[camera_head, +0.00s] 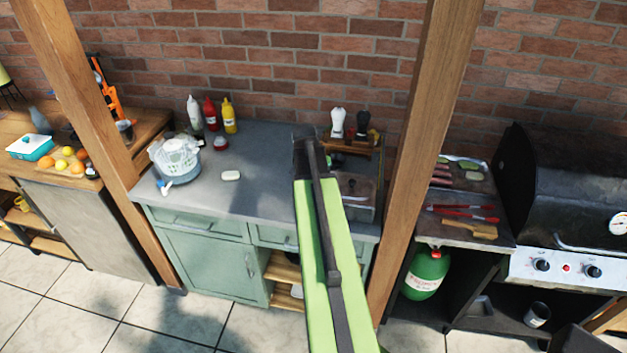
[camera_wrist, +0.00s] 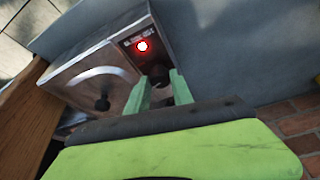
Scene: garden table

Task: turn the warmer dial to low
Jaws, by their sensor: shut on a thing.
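The warmer is a metal box with a curved handle on its front (camera_wrist: 95,75) in the wrist view. Beside that front is a dark panel with a lit red lamp (camera_wrist: 142,46) and small lettering too blurred to read. The black warmer dial (camera_wrist: 158,75) sits below the lamp. My gripper (camera_wrist: 160,92) has its two green fingers on either side of the dial, shut on it. The dial's pointer and setting cannot be made out. In the head view the warmer (camera_head: 360,190) stands on the grey counter, partly hidden by my green arm, which also hides the dial.
A wooden post (camera_head: 425,150) rises just right of the warmer. A wooden rack with two shakers (camera_head: 338,122) stands behind it.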

